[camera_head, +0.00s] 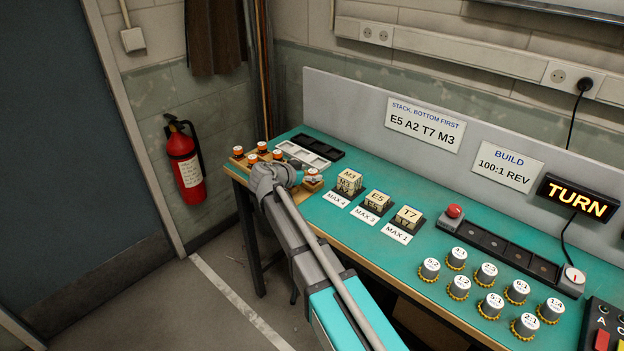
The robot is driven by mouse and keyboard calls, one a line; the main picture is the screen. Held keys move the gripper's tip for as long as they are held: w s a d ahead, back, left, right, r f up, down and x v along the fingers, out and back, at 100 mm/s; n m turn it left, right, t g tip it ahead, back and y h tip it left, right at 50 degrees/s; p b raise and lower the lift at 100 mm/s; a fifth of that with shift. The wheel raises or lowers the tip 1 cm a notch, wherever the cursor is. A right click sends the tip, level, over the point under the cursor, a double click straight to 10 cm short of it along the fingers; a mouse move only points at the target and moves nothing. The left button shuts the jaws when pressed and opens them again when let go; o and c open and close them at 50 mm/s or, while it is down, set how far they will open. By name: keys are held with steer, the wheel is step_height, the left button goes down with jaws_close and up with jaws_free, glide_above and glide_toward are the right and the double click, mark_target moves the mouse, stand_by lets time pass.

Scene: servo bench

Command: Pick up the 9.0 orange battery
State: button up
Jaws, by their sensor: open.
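Several short batteries with orange bands and white tops stand at the left end of the bench, on a wooden holder. One is at the far left (238,152), one at the back (262,147), and one on the right of that group (278,155). Another orange-banded battery (312,174) stands apart on a small wooden block, just right of my gripper. The labels are too small to read, so I cannot tell which is 9.0. My gripper (273,177) is over the bench's left front, close to these batteries. Its fingertips are hidden by my wrist, and I see nothing held.
A white tray (303,155) and a black tray (320,145) lie behind the batteries. Lettered cubes (377,201) stand on pads to the right. Round knobs (460,287) and a red button (454,211) are farther right.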

jaws_close()
steer(key=shift+r, duration=0.1)
stand_by(0.4)
step_height(320, 180, up, 2)
steer(key=p, duration=0.2)
steer(key=shift+r+p, duration=0.25)
steer(key=shift+p, duration=0.15)
steer(key=s+a+r+p, duration=0.5)
steer(key=s+r+p, duration=0.5)
steer(key=s, duration=0.3)
steer(key=shift+a+r, duration=0.15)
